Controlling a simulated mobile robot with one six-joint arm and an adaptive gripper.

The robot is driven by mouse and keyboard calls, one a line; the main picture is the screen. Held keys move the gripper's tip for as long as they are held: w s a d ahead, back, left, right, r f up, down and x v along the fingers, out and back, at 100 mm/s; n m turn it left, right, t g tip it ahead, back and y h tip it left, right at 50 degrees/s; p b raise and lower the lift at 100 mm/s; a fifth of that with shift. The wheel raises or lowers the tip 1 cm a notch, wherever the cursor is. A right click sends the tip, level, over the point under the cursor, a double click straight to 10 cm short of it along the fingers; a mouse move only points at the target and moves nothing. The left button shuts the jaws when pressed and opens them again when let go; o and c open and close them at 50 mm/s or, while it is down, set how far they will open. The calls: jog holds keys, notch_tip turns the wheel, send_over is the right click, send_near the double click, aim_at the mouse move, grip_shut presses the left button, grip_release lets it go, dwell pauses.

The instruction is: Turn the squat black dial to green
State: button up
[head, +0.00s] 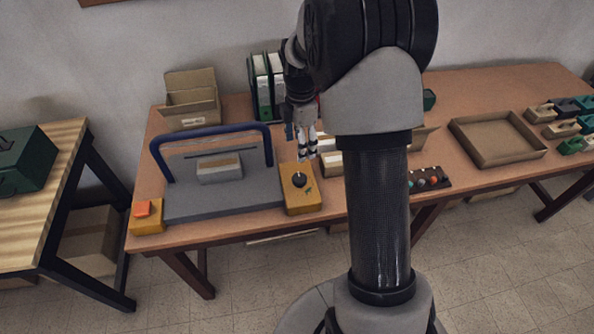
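The squat black dial (299,180) sits on top of a yellow-orange box (303,203) near the table's front edge, right of a grey press-like machine. Small marks show on the box top beside the dial, with a dark green one on its right; which mark the dial points to is too small to tell. My gripper (306,158) points down above and slightly behind the dial and appears apart from it. No object shows between its fingers, but they are too small to tell if they are open or shut.
The grey machine (225,202) with a blue bar (212,136) stands left of the dial box. An orange button (142,208) sits farther left. Open cartons (331,164) and green binders (262,85) stand behind. My arm hides the table's middle. An empty tray (467,147) lies at right.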

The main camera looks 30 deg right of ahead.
aim_at(299, 178)
notch_tip(299, 178, down, 15)
jog(key=b, duration=0.3)
jog(key=shift+w+r+b, duration=0.1)
jog(key=shift+b, duration=0.3)
jog(key=shift+c, duration=0.4)
jog(key=c, duration=1)
